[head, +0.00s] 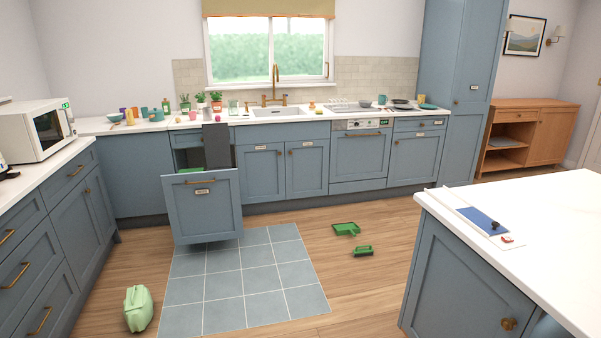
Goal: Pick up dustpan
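A green dustpan (346,229) lies on the wooden floor in the head view, right of the grey tiled patch and in front of the lower cabinets. A green hand brush (363,251) with dark bristles lies on the floor just nearer and to the right, apart from the dustpan. Neither of my grippers is in view.
A pull-out bin drawer (203,208) stands open beneath the counter. A light green bag (138,308) sits on the floor at lower left. A white-topped island (548,215) blocks the right. The tiled floor (250,285) is clear.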

